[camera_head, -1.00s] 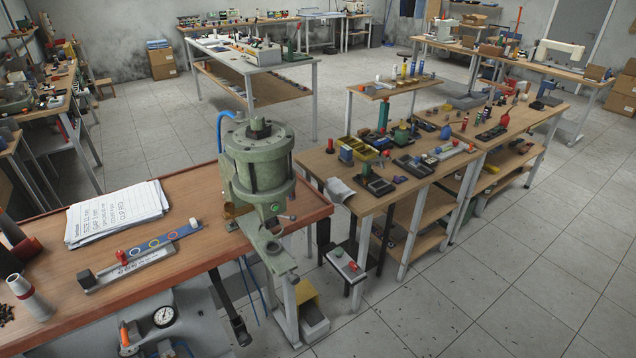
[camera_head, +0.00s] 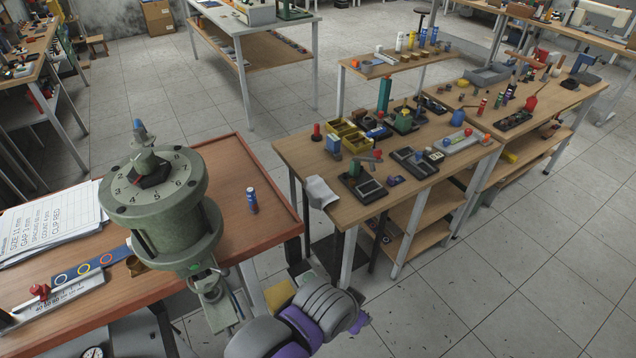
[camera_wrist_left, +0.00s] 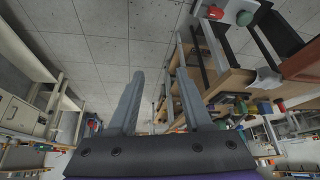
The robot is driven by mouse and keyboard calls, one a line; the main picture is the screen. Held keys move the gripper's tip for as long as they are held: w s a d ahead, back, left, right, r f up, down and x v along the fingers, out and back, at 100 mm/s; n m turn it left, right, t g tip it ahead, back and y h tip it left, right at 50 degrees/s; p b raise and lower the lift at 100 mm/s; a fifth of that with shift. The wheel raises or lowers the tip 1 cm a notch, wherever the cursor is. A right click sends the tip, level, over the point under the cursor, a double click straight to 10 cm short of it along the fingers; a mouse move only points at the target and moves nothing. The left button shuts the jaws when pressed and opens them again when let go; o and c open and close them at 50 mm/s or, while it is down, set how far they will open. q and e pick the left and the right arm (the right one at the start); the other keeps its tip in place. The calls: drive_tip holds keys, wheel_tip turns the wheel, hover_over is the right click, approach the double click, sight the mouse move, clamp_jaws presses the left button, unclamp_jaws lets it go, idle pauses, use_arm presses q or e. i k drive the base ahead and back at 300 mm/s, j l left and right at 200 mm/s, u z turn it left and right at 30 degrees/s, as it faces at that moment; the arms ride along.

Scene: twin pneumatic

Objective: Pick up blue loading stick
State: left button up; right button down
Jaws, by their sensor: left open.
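A flat blue strip with coloured rings (camera_head: 92,268) lies on the brown table (camera_head: 235,237), left of the green press. It is the only blue stick-like thing I make out there. A grey sliding ruler with a red knob (camera_head: 40,292) lies just in front of it. My left gripper (camera_wrist_left: 160,78) shows in the left wrist view with its two grey fingers apart and nothing between them. It points out over the floor, away from the strip. A grey and purple arm part of mine (camera_head: 290,322) is at the bottom middle of the head view. My right gripper is not seen.
The green press (camera_head: 160,205) stands tall at the brown table's edge, close to the strip. White papers (camera_head: 50,222) lie behind the strip. A small blue can (camera_head: 252,200) stands right of the press. A cluttered workbench (camera_head: 300,158) is to the right, with open floor around it.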

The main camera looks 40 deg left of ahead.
sight(252, 195)
drive_tip(key=i+u, duration=0.45)
drive_tip(key=i+l+u, duration=0.2)
drive_tip(key=i+u, duration=0.15)
drive_tip(key=u, duration=0.15)
drive_tip(key=i+j+u, duration=0.1)
drive_tip(key=u, duration=0.25)
drive_tip(key=i+u, duration=0.25)
drive_tip(key=u, duration=0.15)
drive_tip(key=i+u, duration=0.2)
drive_tip(key=u, duration=0.15)
